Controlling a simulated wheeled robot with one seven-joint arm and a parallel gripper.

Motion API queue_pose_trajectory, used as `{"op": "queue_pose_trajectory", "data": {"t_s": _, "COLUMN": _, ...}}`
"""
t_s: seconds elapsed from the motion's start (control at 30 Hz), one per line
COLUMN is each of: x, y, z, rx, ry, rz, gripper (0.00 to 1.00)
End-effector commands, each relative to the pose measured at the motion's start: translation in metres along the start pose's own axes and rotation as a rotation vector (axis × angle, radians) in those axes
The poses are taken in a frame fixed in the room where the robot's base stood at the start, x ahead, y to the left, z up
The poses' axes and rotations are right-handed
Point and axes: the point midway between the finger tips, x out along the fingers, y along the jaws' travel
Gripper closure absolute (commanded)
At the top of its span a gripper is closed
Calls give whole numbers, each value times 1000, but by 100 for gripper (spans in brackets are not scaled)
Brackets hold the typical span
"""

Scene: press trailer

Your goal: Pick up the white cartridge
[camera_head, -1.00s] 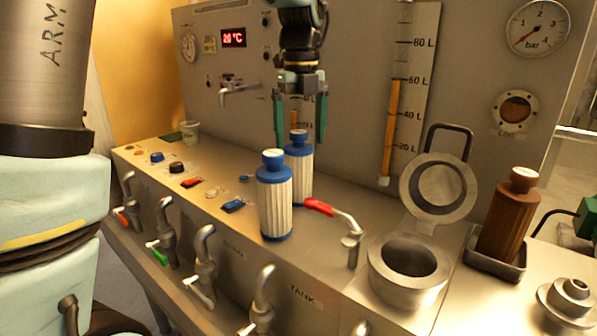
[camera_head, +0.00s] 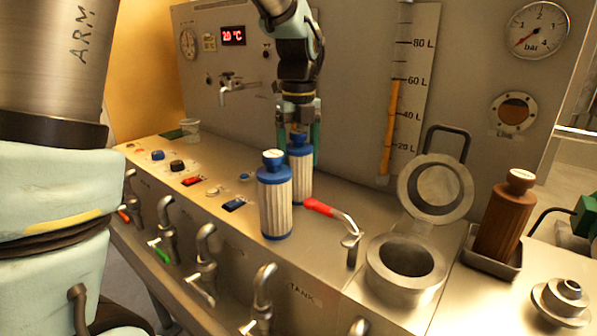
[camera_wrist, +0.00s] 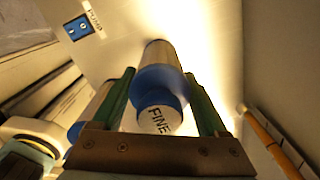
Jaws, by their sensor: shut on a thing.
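Two white ribbed cartridges with blue caps and bases stand upright close together on the metal bench. The rear white cartridge (camera_head: 303,184) is partly hidden by the front white cartridge (camera_head: 275,205). My gripper (camera_head: 299,158) points down over the rear one, its green fingers on either side of the blue cap and upper body. In the wrist view my gripper (camera_wrist: 160,76) is shut on that cartridge (camera_wrist: 160,60), whose cap top reads "FINE". The front cartridge shows partly at the left of the wrist view (camera_wrist: 88,112), outside the fingers.
A red-handled tap (camera_head: 335,214) stands just right of the cartridges, near an open round housing (camera_head: 408,285) with its lid raised. A brown cartridge (camera_head: 505,215) sits in a dark tray at the right. The upright panel is close behind my gripper.

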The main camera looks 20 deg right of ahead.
Motion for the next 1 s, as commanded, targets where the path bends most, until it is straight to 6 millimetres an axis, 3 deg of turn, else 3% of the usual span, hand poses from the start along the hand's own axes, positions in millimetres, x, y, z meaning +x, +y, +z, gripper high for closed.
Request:
{"op": "queue_pose_trajectory", "data": {"t_s": 0.07, "x": 0, "y": 0, "z": 0, "rx": 0, "ry": 0, "rz": 0, "gripper": 42}}
{"op": "queue_pose_trajectory", "data": {"t_s": 0.53, "x": 0, "y": 0, "z": 0, "rx": 0, "ry": 0, "rz": 0, "gripper": 94}}
{"op": "queue_pose_trajectory", "data": {"t_s": 0.83, "x": -6, "y": 0, "z": 1, "rx": 0, "ry": -2, "rz": -2, "gripper": 95}}
{"op": "queue_pose_trajectory", "data": {"t_s": 1.0, "x": -33, "y": -1, "z": 1, "rx": -1, "ry": -5, "rz": -5, "gripper": 95}}
